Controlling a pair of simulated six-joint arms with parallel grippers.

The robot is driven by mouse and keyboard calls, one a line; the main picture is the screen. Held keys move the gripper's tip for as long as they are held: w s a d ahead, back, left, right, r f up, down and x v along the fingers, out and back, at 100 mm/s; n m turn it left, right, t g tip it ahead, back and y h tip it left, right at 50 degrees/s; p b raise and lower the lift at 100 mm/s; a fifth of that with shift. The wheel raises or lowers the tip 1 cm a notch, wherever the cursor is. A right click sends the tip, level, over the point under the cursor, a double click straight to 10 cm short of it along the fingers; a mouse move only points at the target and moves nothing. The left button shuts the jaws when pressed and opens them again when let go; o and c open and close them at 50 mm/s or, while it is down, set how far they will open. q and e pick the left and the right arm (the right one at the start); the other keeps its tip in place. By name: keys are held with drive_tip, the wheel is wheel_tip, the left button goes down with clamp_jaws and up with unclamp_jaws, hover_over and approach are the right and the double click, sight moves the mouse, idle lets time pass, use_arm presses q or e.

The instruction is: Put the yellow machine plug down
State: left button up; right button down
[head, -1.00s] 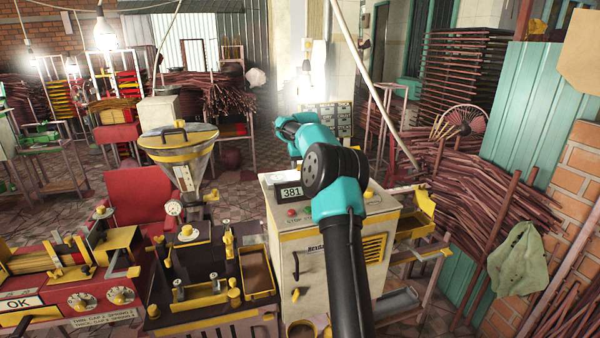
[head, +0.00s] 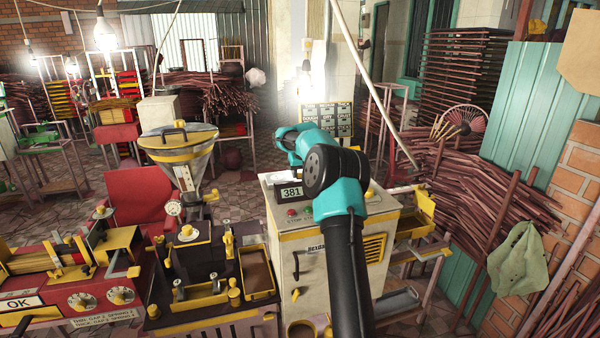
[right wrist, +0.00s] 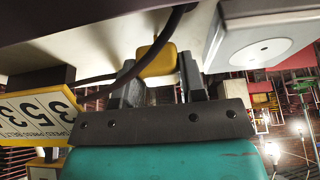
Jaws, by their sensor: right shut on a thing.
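The yellow machine plug (right wrist: 158,57) is between the fingers of my right gripper (right wrist: 159,72) in the right wrist view, and the gripper is shut on it. A dark cable (right wrist: 128,74) runs close by the plug and across the left finger. In the head view my right arm reaches up over the white machine, with its teal far end (head: 292,145) behind the machine's top; the fingers and the plug cannot be made out there. My left gripper is not in view.
A pale round-faced plate (right wrist: 262,45) is right of the plug in the wrist view. A yellow numbered label (right wrist: 38,118) is at the left. In the head view the white machine (head: 318,262) with its 381 display (head: 291,192) stands beneath the arm.

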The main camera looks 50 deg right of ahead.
drive_tip(key=shift+f, duration=0.55)
drive_tip(key=c, duration=0.7)
unclamp_jaws()
drive_tip(key=shift+r, duration=0.55)
drive_tip(key=v, duration=1.2)
drive_tip(key=shift+w+r, duration=0.1)
